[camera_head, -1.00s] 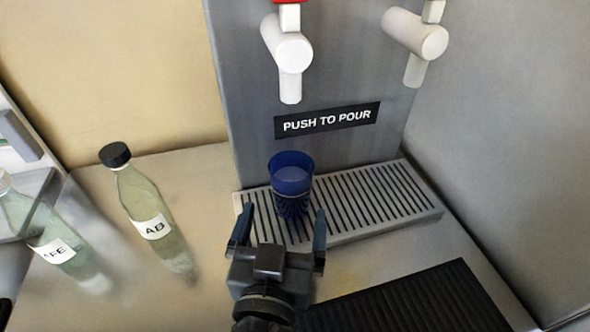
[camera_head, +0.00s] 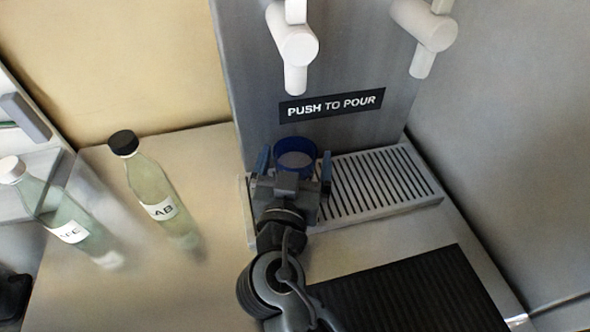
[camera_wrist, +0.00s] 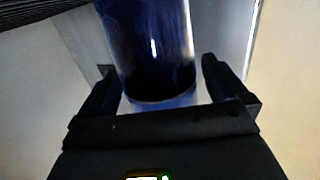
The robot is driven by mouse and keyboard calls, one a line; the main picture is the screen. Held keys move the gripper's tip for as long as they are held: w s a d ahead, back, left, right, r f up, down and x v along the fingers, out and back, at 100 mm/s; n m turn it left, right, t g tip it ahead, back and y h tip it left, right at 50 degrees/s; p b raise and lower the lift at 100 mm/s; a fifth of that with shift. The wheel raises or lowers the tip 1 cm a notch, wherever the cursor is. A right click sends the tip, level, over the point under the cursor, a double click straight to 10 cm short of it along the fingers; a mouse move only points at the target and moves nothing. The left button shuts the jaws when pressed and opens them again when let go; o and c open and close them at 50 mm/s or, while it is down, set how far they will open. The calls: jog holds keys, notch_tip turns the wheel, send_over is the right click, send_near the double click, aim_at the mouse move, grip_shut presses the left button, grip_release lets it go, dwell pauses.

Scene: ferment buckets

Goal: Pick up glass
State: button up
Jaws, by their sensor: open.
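A blue see-through glass (camera_head: 296,152) stands upright on the slotted drip tray (camera_head: 385,187), below the left tap. My gripper (camera_head: 294,168) is at the glass, with one finger on each side of its body. The fingers are open. In the wrist view the glass (camera_wrist: 150,50) fills the middle, between the two dark fingertips (camera_wrist: 160,80), with a gap showing on the right. My gripper hides the lower part of the glass in the head view.
Two white taps (camera_head: 293,45) (camera_head: 425,35) hang above the tray, over a "PUSH TO POUR" label (camera_head: 331,105). Two labelled bottles (camera_head: 155,190) (camera_head: 65,215) stand to the left. A black ribbed mat (camera_head: 400,295) lies at the front right.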

jog(key=c, duration=1.4)
jog(key=shift+r, duration=0.5)
jog(key=shift+c, duration=0.2)
jog(key=r, duration=0.1)
jog(key=d+r+b, duration=0.1)
jog(key=r, duration=0.1)
jog(key=shift+s+r, duration=0.1)
jog(key=shift+r, duration=0.2)
jog(key=s+d+r, duration=0.2)
jog(key=d+r, duration=0.4)
jog(key=d, duration=0.4)
jog(key=shift+s+r+b, duration=0.25)
jog(key=shift+s+b, duration=0.05)
jog(key=shift+s, duration=0.1)
